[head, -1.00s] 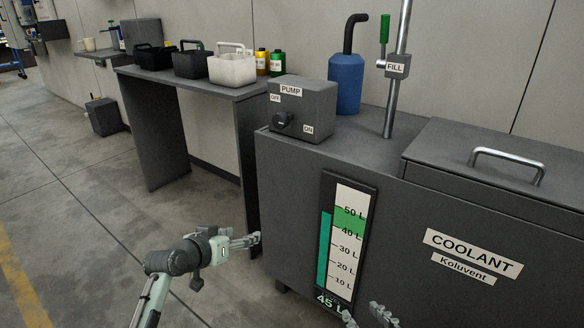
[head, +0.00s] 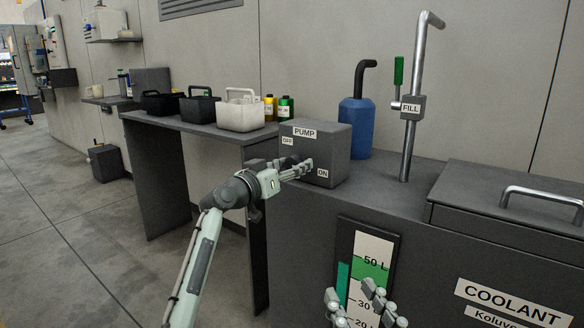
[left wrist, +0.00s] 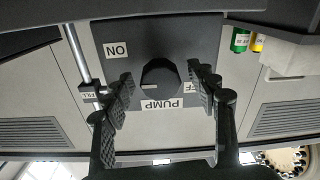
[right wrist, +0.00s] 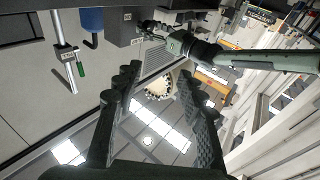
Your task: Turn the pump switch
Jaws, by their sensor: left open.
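The grey pump switch box (head: 337,145), labelled PUMP, OFF and ON, stands on the coolant tank's left end. Its dark round knob (left wrist: 160,73) shows upside down in the left wrist view, with a pale mark on its face. My left gripper (head: 300,168) is open in front of the box, partly hiding the knob in the head view. In the left wrist view its fingers lie either side of the knob with gaps; contact cannot be told. My right gripper (head: 352,292) is open and empty in front of the tank's level gauge (head: 368,262); its fingers stand apart in the right wrist view.
A blue canister (head: 356,128) and the FILL pipe (head: 408,150) with a green-handled lever (head: 399,72) stand right of the box. A side table (head: 190,127) at left bears bins and bottles. The tank's lid (head: 480,205) has a metal handle.

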